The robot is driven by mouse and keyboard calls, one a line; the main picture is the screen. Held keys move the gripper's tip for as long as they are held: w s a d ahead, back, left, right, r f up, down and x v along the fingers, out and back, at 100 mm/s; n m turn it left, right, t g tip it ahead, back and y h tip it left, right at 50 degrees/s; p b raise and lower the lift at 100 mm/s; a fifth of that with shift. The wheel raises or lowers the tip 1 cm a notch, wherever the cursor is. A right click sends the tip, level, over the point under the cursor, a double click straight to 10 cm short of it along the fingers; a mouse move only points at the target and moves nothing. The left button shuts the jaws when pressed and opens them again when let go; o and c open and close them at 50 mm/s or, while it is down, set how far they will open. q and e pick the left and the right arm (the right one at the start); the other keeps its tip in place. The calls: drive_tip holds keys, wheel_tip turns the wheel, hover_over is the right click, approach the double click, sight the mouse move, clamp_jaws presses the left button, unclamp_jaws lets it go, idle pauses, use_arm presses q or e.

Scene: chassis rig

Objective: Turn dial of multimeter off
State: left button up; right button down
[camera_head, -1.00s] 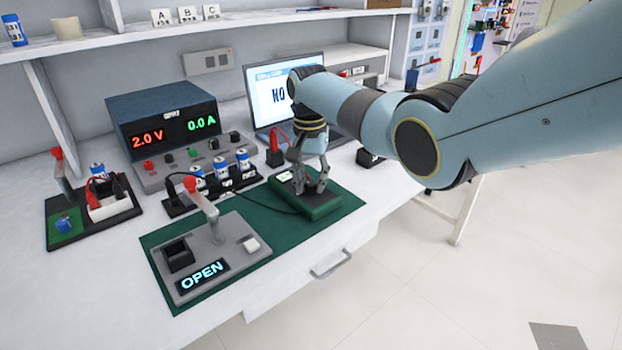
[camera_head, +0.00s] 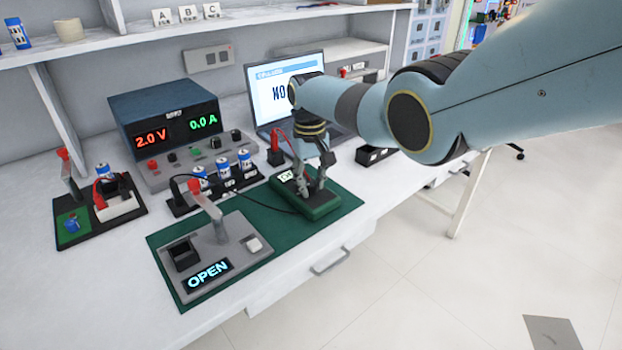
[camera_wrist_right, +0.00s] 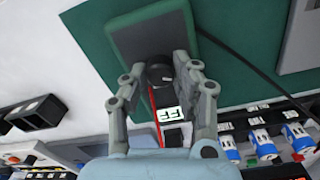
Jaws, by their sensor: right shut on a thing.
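The multimeter (camera_head: 322,208) is a dark green box lying on the green mat (camera_head: 350,197), with a small lit display (camera_head: 287,176) at its far left end. My right gripper (camera_head: 314,190) reaches down onto it from above. In the right wrist view, the black round dial (camera_wrist_right: 160,73) sits between the fingertips of my right gripper (camera_wrist_right: 157,68), which is shut on it. The display (camera_wrist_right: 171,113) there shows upside-down characters, partly hidden, that look like "FF". My left gripper is not in view.
A switch box (camera_head: 213,262) reading "OPEN", with a red-tipped lever, stands on the same mat. A battery holder (camera_head: 215,192), a power supply (camera_head: 165,120) and a laptop (camera_head: 283,95) stand behind. A black cable runs beside the multimeter.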

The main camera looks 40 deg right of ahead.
sight(309, 184)
drive_tip(key=shift+n, duration=0.3)
drive_tip(key=c, duration=1)
unclamp_jaws()
wheel_tip(309, 184, up, 12)
drive_tip(key=shift+a, duration=0.15)
